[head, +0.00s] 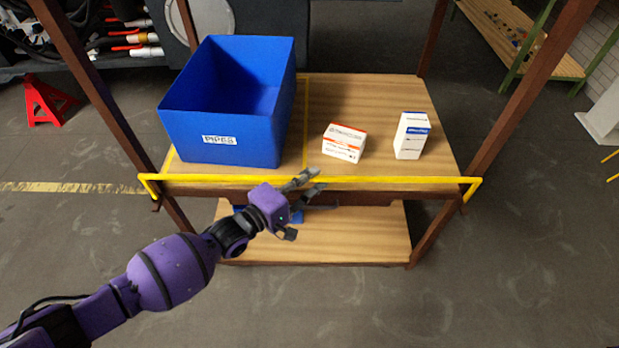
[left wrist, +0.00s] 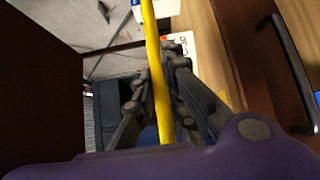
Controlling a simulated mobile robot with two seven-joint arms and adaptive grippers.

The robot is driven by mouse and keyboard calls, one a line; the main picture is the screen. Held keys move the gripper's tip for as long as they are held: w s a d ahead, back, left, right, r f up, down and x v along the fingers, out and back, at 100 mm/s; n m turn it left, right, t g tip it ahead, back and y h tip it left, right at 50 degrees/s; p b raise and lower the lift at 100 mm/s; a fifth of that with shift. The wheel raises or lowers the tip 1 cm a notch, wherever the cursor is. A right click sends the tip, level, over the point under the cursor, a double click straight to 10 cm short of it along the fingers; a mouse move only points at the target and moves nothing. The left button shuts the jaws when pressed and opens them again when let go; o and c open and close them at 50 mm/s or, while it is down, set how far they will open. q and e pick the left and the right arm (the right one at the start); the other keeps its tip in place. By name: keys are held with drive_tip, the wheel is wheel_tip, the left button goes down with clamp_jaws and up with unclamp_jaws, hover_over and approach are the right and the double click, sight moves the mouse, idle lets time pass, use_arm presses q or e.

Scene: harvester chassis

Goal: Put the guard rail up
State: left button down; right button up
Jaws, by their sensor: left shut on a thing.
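The guard rail (head: 400,180) is a thin yellow bar. It runs level across the front of the wooden rack's upper shelf (head: 380,100), and its ends bend at the two front posts. My left gripper (head: 308,186) is at the rail near its middle, reaching in from the front left. In the left wrist view the yellow rail (left wrist: 152,45) passes between the two dark fingers (left wrist: 158,80), and the gripper is shut on it. The exact finger contact is partly hidden in the head view. My right gripper is not in view.
A blue bin (head: 230,110) labelled for pipes stands on the upper shelf at left. A white-and-orange box (head: 344,142) and a white-and-blue box (head: 411,136) stand to its right. The lower shelf (head: 350,238) lies beneath. Brown posts (head: 520,90) flank the rack.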

use_arm(q)
drive_tip(key=shift+w+r, duration=0.1)
drive_tip(key=shift+r, duration=0.15)
drive_tip(key=c, duration=1.9)
unclamp_jaws()
drive_tip(key=shift+o, duration=0.7)
drive_tip(key=shift+f, duration=0.15)
drive_tip(key=v, duration=1.2)
